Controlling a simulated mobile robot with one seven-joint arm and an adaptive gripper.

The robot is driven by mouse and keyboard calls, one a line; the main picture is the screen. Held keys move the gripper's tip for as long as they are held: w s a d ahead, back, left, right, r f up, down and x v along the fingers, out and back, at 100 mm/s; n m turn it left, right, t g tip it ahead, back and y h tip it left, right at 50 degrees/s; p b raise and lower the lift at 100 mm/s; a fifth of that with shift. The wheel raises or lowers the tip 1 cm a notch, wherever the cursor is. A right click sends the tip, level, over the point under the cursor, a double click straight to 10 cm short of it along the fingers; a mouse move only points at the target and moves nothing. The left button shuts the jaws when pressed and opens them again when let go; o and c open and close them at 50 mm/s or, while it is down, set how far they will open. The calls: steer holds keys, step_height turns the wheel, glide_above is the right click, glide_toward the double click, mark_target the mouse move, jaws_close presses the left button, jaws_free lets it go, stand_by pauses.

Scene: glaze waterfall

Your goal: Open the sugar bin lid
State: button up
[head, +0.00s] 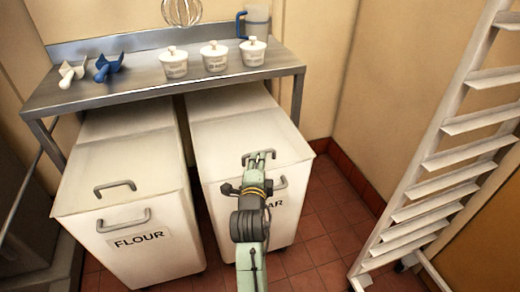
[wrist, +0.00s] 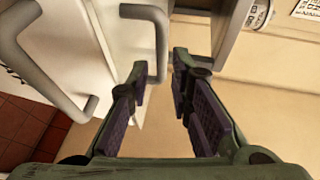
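The sugar bin (head: 222,205) is the right of two white bins under a metal table, its label mostly hidden by my arm, with "AR" showing. Its lid (head: 225,135) looks shut. A grey lid handle (head: 272,154) is partly behind my gripper (head: 260,158); a second grey handle (head: 278,183) is on the bin's front. In the wrist view, my gripper (wrist: 156,68) has its fingers apart and empty. The lid handle (wrist: 161,40) appears just ahead of the fingertips, its near end in line with the gap; contact cannot be told. The front handle (wrist: 20,50) is at left.
The flour bin (head: 140,250) stands to the left. The metal table (head: 130,90) overhangs the bins' back and bears scoops (head: 108,67), several white tubs (head: 214,55) and a jug (head: 256,20). A tall white rack (head: 430,190) stands right. Tiled floor (head: 325,215) is free between bin and rack.

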steer(key=p+x, duration=0.1)
steer(key=x, duration=0.5)
steer(key=shift+c, duration=0.4)
jaws_close()
